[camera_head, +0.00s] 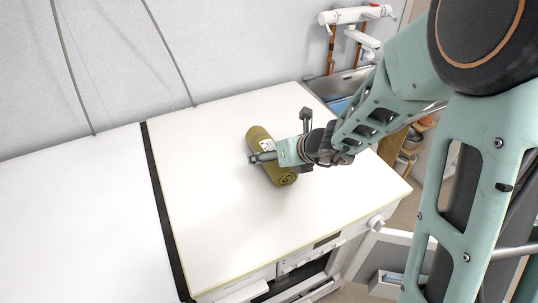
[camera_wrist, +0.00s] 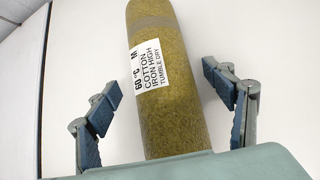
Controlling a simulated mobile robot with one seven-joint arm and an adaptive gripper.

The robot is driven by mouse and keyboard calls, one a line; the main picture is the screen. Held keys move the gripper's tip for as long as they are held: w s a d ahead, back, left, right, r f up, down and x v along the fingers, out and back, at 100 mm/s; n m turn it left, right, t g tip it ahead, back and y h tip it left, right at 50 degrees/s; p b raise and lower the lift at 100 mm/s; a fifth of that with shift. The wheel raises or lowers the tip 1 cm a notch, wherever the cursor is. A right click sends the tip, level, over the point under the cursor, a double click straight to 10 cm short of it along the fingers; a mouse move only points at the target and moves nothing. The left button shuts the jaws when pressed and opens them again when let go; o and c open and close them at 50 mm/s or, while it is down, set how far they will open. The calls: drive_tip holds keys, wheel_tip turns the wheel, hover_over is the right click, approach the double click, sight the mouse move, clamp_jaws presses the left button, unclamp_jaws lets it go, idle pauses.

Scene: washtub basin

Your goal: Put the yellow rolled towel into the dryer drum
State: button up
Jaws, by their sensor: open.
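The yellow rolled towel (camera_head: 262,139) is olive-yellow and lies on the white top of the machine (camera_head: 225,205) in the head view. My gripper (camera_head: 268,152) is at the towel, seen from above, with its body partly covering the towel's middle. In the wrist view the towel (camera_wrist: 172,105), with a white care label, lies between the two open fingers of my gripper (camera_wrist: 168,88). A gap shows between the towel and each finger. The dryer drum's inside is not visible; a dark opening (camera_head: 300,290) shows at the machine's front.
A sink basin (camera_head: 345,84) with a white tap (camera_head: 352,16) stands behind at the right. An open door (camera_head: 385,262) sticks out at the front right, near a knob (camera_head: 376,223). Another white top (camera_head: 75,220) lies left of a dark gap. The top around the towel is clear.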

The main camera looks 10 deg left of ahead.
drive_tip(key=c, duration=1.5)
drive_tip(key=shift+r, duration=0.2)
